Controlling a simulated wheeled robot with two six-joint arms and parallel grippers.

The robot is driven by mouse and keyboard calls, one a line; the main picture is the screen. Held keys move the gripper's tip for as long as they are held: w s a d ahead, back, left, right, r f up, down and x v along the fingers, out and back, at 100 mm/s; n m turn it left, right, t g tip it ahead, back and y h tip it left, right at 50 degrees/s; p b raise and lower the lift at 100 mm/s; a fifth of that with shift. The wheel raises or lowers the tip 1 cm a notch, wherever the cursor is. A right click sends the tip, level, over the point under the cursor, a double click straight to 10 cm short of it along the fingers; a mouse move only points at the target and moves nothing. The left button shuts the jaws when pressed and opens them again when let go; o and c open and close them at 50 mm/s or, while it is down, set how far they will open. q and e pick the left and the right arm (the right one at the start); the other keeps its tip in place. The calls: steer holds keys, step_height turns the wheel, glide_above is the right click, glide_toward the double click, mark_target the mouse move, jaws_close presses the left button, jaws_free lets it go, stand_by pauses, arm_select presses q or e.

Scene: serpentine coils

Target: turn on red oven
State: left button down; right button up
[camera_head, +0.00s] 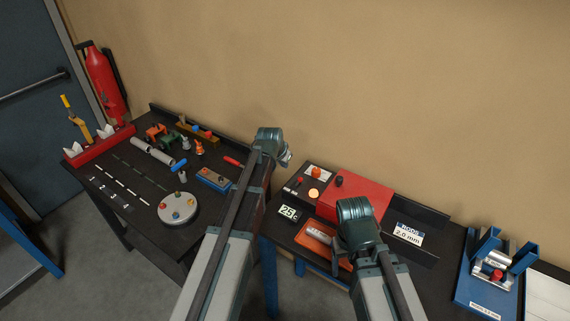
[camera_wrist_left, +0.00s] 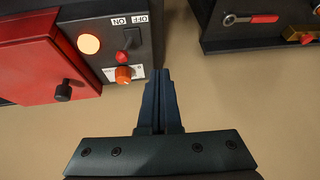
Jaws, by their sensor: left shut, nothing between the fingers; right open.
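The red oven (camera_head: 357,196) stands on the right dark workbench; its red door (camera_wrist_left: 40,62) with a black handle knob shows in the left wrist view. Beside the door is a dark control panel (camera_wrist_left: 105,12) with a round pale-orange lamp (camera_wrist_left: 89,43), a black switch (camera_wrist_left: 131,38) with a red ball by it and ON and OFF labels, and an orange knob (camera_wrist_left: 123,75). My left gripper (camera_wrist_left: 158,75) is shut and empty, just right of the orange knob in that view, seemingly apart from it. My right gripper (camera_head: 357,212) is over the bench front; its fingers are hidden behind the wrist.
An orange tray (camera_head: 318,240) and a display reading 25 (camera_head: 289,212) are in front of the oven. A labelled black stand (camera_head: 408,233) and a blue fixture (camera_head: 490,275) are to the right. The left bench (camera_head: 125,185) holds tools and a round grey disc (camera_head: 177,208).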

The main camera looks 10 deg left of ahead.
arm_select(q)
steer(key=d+p+v, duration=0.2)
steer(key=p+v, duration=0.5)
steer(key=v, duration=0.2)
steer(key=shift+s, duration=0.55)
steer(key=shift+a, duration=0.1)
steer(key=s+d+f+g+y+b, duration=0.1)
steer(key=s+d+f+g+b, duration=0.2)
steer(key=s, duration=1)
steer(key=s+d+f+g+y+b, duration=0.1)
steer(key=s+d+f+g+b, duration=0.2)
steer(key=s+d+f+b, duration=0.6)
steer(key=s+f+b, duration=0.5)
steer(key=f, duration=0.3)
steer(key=shift+g, duration=0.3)
